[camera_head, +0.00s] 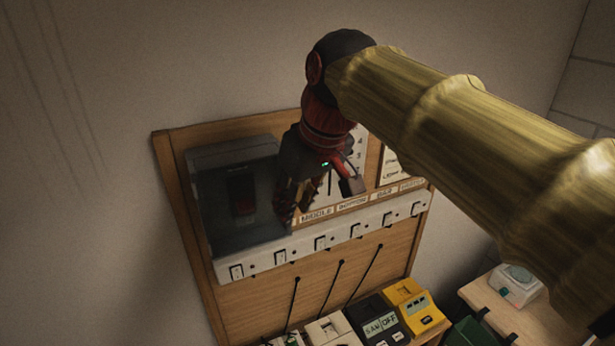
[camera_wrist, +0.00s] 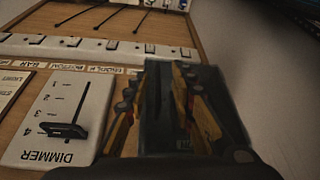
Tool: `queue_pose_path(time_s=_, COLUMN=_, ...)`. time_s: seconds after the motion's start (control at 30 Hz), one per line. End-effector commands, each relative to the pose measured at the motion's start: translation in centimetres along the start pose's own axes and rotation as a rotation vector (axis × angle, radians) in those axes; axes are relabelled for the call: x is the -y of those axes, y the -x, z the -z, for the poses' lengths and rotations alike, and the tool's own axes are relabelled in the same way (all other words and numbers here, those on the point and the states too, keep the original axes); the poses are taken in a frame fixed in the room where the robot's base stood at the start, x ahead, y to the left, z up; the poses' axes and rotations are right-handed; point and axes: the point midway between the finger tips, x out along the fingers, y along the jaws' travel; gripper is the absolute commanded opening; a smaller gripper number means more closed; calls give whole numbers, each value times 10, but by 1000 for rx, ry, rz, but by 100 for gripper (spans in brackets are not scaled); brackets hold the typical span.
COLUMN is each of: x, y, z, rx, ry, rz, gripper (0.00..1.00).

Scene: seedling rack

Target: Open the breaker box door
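The breaker box (camera_head: 225,235) is a grey, see-through case on the left of the wooden board, with a dark red switch (camera_head: 241,193) inside. Its door looks shut. My gripper (camera_head: 296,207) points down at the right side of the box, its fingers close to the box's right edge. In the wrist view, the box (camera_wrist: 160,75) shows dark and glassy between and behind the fingers. The two yellow-and-black fingers of my gripper (camera_wrist: 158,80) are apart. I cannot tell whether either finger touches the door.
A dimmer plate (camera_wrist: 65,115) with a slider is right beside the gripper. A white strip of switches (camera_head: 340,236) runs below the box. The wooden board (camera_head: 225,126) carries black cords. Several devices (camera_head: 380,320) stand at the bottom; a side table (camera_head: 490,295) is at right.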

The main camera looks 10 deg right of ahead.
Motion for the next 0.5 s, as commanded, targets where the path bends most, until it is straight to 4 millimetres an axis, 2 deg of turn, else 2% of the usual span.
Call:
queue_pose_path(time_s=0.03, x=2, y=14, z=12, rx=2, ry=10, rz=5, gripper=25)
queue_pose_path(time_s=0.23, x=6, y=24, z=25, rx=7, ry=30, rz=15, gripper=25)
queue_pose_path(time_s=0.37, x=7, y=13, z=25, rx=9, ry=31, rz=16, gripper=25)
queue_pose_path(time_s=0.5, x=7, y=-8, z=24, rx=10, ry=31, rz=16, gripper=25)
